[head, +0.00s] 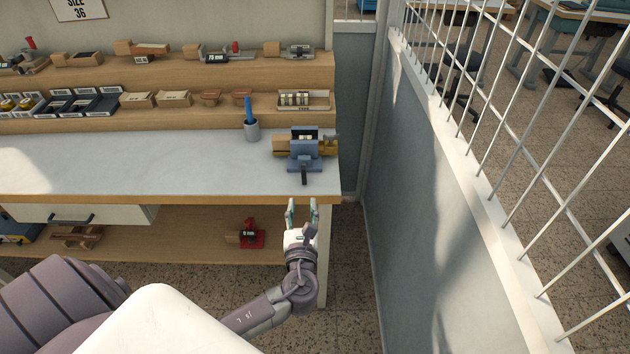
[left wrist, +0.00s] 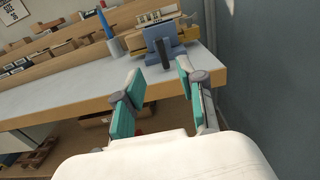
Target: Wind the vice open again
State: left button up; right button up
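The blue vice (head: 305,156) stands at the right end of the workbench, with a dark handle (head: 304,178) hanging at its front. It holds or carries a brass-and-wood piece; whether its jaws grip it I cannot tell. In the left wrist view the vice (left wrist: 163,42) is straight ahead, with its dark handle (left wrist: 165,55) between my fingertips in the picture but farther away. My left gripper (head: 301,206) is open and empty, just in front of the bench's front edge, short of the vice. It also shows in the left wrist view (left wrist: 160,80). My right gripper is not in view.
The workbench (head: 150,165) has a clear grey top. A grey cup (head: 251,131) with a blue tool stands left of the vice. Stepped shelves with stamps and blocks run behind. A grey wall and white wire fence (head: 520,170) bound the right side. A red device (head: 251,234) sits below.

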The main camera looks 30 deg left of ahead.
aim_at(304, 174)
pick_arm(q)
jog(key=p+x, duration=0.1)
jog(key=x, duration=1)
jog(key=shift+w, duration=0.2)
jog(key=shift+w+a, duration=0.3)
jog(key=shift+w, duration=0.2)
jog(key=shift+w+a, duration=0.1)
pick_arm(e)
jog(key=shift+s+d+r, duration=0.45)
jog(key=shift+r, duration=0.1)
pick_arm(q)
jog(key=shift+c, duration=0.3)
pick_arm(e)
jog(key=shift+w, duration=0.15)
pick_arm(q)
jog(key=c, duration=0.5)
grip_shut()
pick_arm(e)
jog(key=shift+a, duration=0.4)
